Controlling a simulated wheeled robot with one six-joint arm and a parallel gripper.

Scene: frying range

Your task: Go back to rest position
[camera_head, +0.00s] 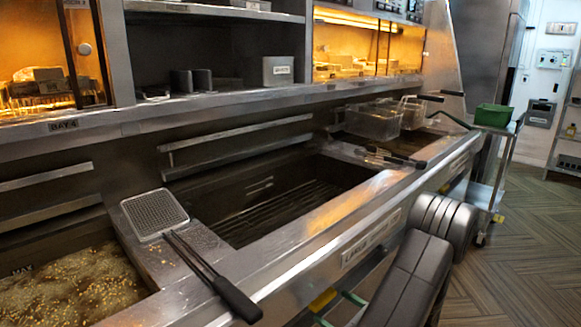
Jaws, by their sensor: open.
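My arm (414,272) shows as dark grey rounded links at the lower right, in front of the fryer's front edge. My gripper is not in view. A flat wire-mesh skimmer (155,213) lies on the steel divider at the left. Its black handle (238,300) sticks out over the fryer's front ledge. My arm is to the right of the skimmer and apart from it.
Bubbling oil with food bits (70,285) fills the left vat. The middle vat (270,205) is open. Wire baskets (373,122) stand at the far vat, with dark handles jutting forward. A green container (494,115) sits on a trolley. Patterned floor (520,250) is clear at right.

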